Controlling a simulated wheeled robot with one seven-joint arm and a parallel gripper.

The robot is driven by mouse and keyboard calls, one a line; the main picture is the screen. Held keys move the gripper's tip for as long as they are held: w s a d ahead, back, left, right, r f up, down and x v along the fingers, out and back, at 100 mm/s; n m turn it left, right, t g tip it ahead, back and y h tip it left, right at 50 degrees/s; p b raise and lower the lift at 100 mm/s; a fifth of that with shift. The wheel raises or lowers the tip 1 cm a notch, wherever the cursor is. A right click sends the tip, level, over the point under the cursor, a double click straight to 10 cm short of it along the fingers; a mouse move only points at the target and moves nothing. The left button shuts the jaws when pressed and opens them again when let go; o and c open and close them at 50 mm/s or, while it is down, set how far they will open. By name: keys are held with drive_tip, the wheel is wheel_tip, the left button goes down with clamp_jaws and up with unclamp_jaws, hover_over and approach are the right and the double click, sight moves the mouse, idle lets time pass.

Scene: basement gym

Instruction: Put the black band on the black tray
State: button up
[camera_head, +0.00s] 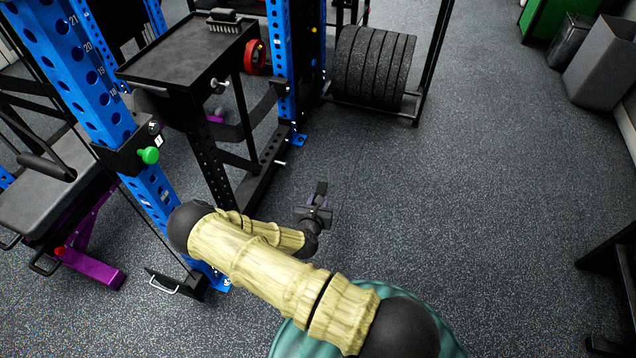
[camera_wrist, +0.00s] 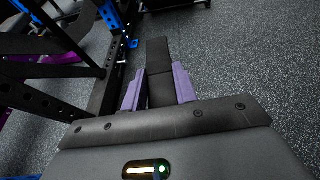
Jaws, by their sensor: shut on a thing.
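The black band (camera_wrist: 158,58) shows in the wrist view as a flat dark strip between the two purple fingers of my gripper (camera_wrist: 158,86). My gripper is shut on it, and the band's far end sticks out past the fingertips. In the head view my gripper (camera_head: 317,203) is over the open floor, to the right of and lower than the rack stand, with the dark band (camera_head: 321,188) standing up from it. The black tray (camera_head: 180,58) is the flat, rimmed top of a stand at upper left. My gripper is well apart from it.
A black brush-like object (camera_head: 223,20) lies at the tray's far edge. Blue rack uprights (camera_head: 90,75) stand beside the tray, one carrying a green knob (camera_head: 149,155). A padded bench (camera_head: 45,190) is at left and stacked weight plates (camera_head: 372,68) are behind.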

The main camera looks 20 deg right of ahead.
drive_tip(key=s+a+r+n+t+y+p, duration=0.1)
drive_tip(key=s+r+n+y+p, duration=0.2)
drive_tip(key=r+p, duration=0.9)
drive_tip(key=s+a+r+n+y+p, duration=0.2)
drive_tip(key=s+r+y+p, duration=0.1)
drive_tip(key=r+p, duration=0.9)
drive_tip(key=shift+s+a+r+n+t+p, duration=0.15)
drive_tip(key=shift+a+r+n+t+p, duration=0.2)
drive_tip(key=shift+p, duration=0.3)
drive_tip(key=shift+d, duration=0.15)
